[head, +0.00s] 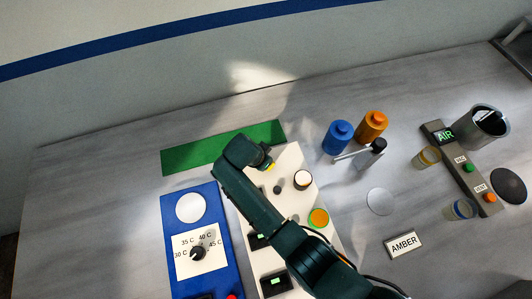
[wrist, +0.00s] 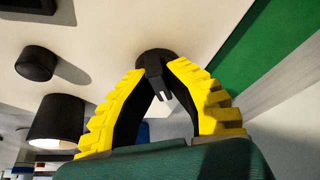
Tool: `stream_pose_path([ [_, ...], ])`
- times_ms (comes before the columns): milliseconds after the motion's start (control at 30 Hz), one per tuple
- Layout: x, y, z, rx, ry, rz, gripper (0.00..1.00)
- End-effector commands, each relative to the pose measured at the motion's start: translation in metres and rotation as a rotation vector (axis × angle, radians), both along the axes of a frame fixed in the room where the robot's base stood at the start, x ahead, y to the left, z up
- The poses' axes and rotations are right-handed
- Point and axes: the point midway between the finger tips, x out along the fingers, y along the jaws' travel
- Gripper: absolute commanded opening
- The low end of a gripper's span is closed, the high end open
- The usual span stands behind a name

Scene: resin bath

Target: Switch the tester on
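A long white panel (head: 291,164), which I take to be the tester though no label shows, lies on the bench. My gripper (head: 270,167) is at its far end, partly hidden by my arm in the head view. In the wrist view, the yellow and black fingers of my gripper (wrist: 157,72) come down around a small black switch with a round base and a lever (wrist: 154,62). The lever stands between the fingertips, which are close together. I cannot tell whether they touch it. The panel also carries a black knob (head: 277,189) and a white-topped knob (head: 302,180).
A blue unit (head: 174,219) with a temperature dial stands left of the panel, and a green strip (head: 190,155) lies behind. Blue (head: 337,138) and orange (head: 371,127) bottles stand to the right. An AIR station (head: 465,175) and an AMBER sign (head: 404,244) are further right.

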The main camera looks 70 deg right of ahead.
Motion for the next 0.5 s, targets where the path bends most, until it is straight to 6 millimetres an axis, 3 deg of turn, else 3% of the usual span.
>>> stream_pose_path([
  [33, -0.0011, 0.0008, -0.0028, 0.003, 0.002, 0.0, 0.2],
  [133, -0.0009, 0.0007, -0.0021, 0.003, 0.002, 0.0, 0.39],
  [167, -0.0008, 0.0006, -0.0019, 0.002, 0.002, 0.0, 0.41],
  [500, 0.0014, 0.0019, 0.0053, 0.0, 0.0, 0.001, 0.41],
])
